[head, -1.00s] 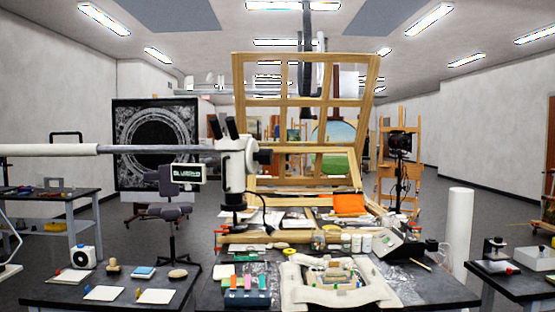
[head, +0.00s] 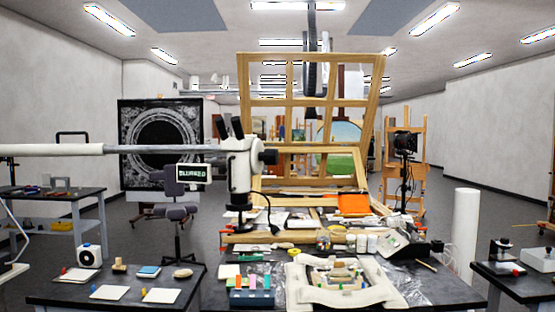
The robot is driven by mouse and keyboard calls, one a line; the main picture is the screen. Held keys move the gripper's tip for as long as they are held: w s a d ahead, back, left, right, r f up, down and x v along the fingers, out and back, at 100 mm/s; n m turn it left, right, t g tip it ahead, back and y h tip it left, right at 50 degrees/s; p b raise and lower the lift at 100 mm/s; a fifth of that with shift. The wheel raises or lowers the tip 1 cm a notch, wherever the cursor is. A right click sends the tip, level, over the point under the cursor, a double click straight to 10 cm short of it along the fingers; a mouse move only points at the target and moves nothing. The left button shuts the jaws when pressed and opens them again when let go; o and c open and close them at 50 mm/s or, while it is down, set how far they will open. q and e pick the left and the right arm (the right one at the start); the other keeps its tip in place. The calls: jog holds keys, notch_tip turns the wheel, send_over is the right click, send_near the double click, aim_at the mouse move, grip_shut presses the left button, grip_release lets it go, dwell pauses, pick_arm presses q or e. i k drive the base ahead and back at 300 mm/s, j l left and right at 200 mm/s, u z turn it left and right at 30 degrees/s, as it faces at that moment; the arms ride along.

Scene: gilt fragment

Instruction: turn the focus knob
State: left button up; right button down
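A white stereo microscope (head: 240,170) with two dark eyepieces hangs from a long horizontal boom (head: 150,149) that comes in from the left. A black round knob (head: 268,157) sticks out on the right side of its head; I take this to be the focus knob. A small display (head: 193,174) left of the microscope head reads "BLURRED". A gilt frame fragment (head: 345,292) in a pale padded support lies on the front table, to the right of and nearer than the microscope. Neither of my grippers is in view.
The dark work table (head: 430,287) is crowded with jars, papers and a blue box of coloured items (head: 252,297). A wooden lattice frame (head: 315,80) rises behind it. A white roll (head: 465,232) stands at right. Side tables flank it; dark floor lies behind.

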aim_at(269, 157)
jog(key=i+l, duration=0.5)
jog(key=l, duration=0.15)
jog(key=i+l, duration=0.45)
jog(key=l, duration=0.2)
jog(key=i+l, duration=0.5)
jog(key=l+z, duration=0.05)
jog(key=l, duration=0.1)
